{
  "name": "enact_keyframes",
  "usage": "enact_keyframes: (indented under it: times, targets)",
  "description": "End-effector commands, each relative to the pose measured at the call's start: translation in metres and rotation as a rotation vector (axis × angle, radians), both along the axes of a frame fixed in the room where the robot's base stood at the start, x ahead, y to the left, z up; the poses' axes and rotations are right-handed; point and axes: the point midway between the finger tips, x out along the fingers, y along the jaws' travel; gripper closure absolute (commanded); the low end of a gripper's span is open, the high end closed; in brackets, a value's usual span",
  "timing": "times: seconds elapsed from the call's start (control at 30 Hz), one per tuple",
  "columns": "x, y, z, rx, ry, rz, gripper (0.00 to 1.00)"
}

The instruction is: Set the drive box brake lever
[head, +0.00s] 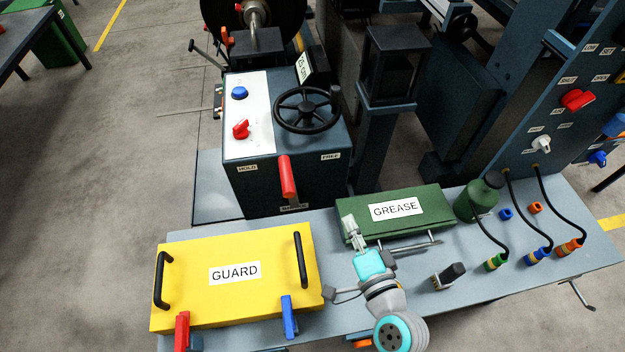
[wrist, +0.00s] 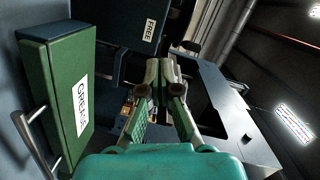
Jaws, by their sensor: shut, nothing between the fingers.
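The drive box (head: 260,185) is a dark cabinet with a white panel and a black handwheel on top. Its brake lever (head: 288,176) has a red grip and stands on the front face, roughly upright, between the HOLD label (head: 247,168) at left and the FREE label (head: 331,156) at right. My gripper (head: 348,222) is shut and empty, in front of the green GREASE box and to the right of the lever, apart from it. In the wrist view my gripper (wrist: 165,68) points towards the drive box, with the FREE label (wrist: 150,30) above. The lever is not clearly visible there.
The green GREASE box (head: 425,228) lies close beside my gripper. A yellow GUARD cover (head: 200,255) with black handles lies on the bench at left. A green bottle (head: 478,197) and several cabled plugs (head: 538,257) stand at right. A dark post (head: 373,150) rises right of the drive box.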

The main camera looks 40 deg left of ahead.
Motion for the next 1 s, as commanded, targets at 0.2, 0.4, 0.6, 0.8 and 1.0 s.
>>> enact_keyframes:
  times: [0.2,0.4,0.6,0.8,1.0]
  targets:
    - [0.001,0.035,0.024,0.057,0.028,0.095,1.00]
    - [0.007,0.050,0.025,0.061,0.032,0.104,1.00]
    - [0.022,0.080,0.023,0.060,0.030,0.105,1.00]
    - [0.040,0.114,0.020,0.060,0.031,0.104,1.00]
    - [0.033,0.138,0.013,0.059,0.032,0.104,1.00]
